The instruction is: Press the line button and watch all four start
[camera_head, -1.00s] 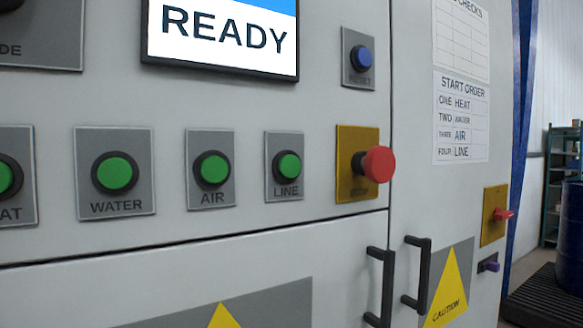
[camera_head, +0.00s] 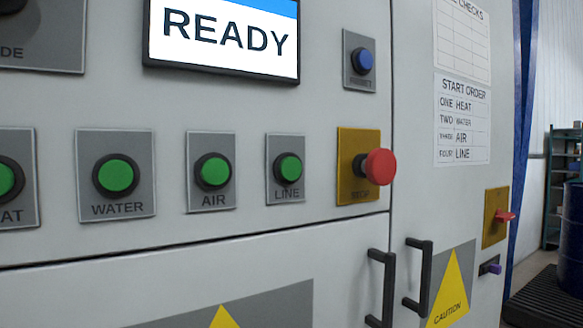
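The green line button (camera_head: 290,168) sits on a small grey plate marked LINE, right of the air button. The green air button (camera_head: 213,171) and water button (camera_head: 116,176) are in the same row to its left. The heat button (camera_head: 6,180) is cut off at the left edge, its label partly showing. A screen (camera_head: 228,38) above them reads READY. A start order sheet (camera_head: 462,118) lists heat, water, air, line. My gripper is not in view.
A red stop button (camera_head: 379,167) sticks out on a yellow plate just right of the line button. A blue button (camera_head: 362,61) is above it. Two black door handles (camera_head: 418,278) stand out below. A red switch (camera_head: 503,216) and dark drum (camera_head: 572,238) are at the right.

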